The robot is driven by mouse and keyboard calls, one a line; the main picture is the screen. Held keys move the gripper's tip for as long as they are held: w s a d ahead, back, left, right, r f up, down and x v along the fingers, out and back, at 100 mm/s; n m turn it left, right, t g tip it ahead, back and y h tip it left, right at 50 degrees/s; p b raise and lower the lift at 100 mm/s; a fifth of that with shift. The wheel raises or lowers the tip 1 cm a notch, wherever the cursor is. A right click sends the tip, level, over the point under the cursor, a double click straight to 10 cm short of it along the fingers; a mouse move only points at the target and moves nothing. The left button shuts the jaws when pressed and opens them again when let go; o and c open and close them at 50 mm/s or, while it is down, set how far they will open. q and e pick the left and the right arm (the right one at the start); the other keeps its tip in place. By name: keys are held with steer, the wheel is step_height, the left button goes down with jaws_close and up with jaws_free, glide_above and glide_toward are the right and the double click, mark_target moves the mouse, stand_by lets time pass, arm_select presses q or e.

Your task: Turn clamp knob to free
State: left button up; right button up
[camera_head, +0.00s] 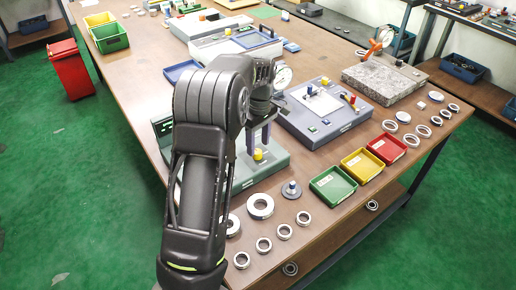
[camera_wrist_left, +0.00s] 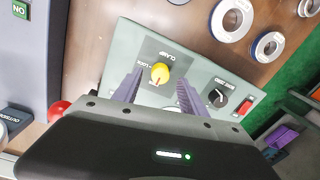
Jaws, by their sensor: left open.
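The yellow clamp knob (camera_wrist_left: 160,73) sits on a pale grey-green panel (camera_wrist_left: 205,75) under an upside-down CLAMP label in the left wrist view. In the head view the yellow knob (camera_head: 258,154) shows on the fixture base (camera_head: 270,165) below my left gripper (camera_head: 256,138). My left gripper (camera_wrist_left: 158,82) is open. Its two purple fingers stand apart, one on each side of the knob in the wrist picture; contact is not visible. My right gripper is not in view.
A black rotary knob (camera_wrist_left: 217,98) and a red switch (camera_wrist_left: 243,106) share the panel. Metal rings (camera_head: 260,206) lie in front of the base. Green (camera_head: 333,186), yellow (camera_head: 362,165) and red (camera_head: 386,147) trays stand to the right. A grey fixture (camera_head: 320,115) is behind them.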

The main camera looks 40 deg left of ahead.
mark_target(258, 151)
arm_select(q)
steer(key=shift+w+r, duration=0.1)
steer(key=shift+r, duration=2.45)
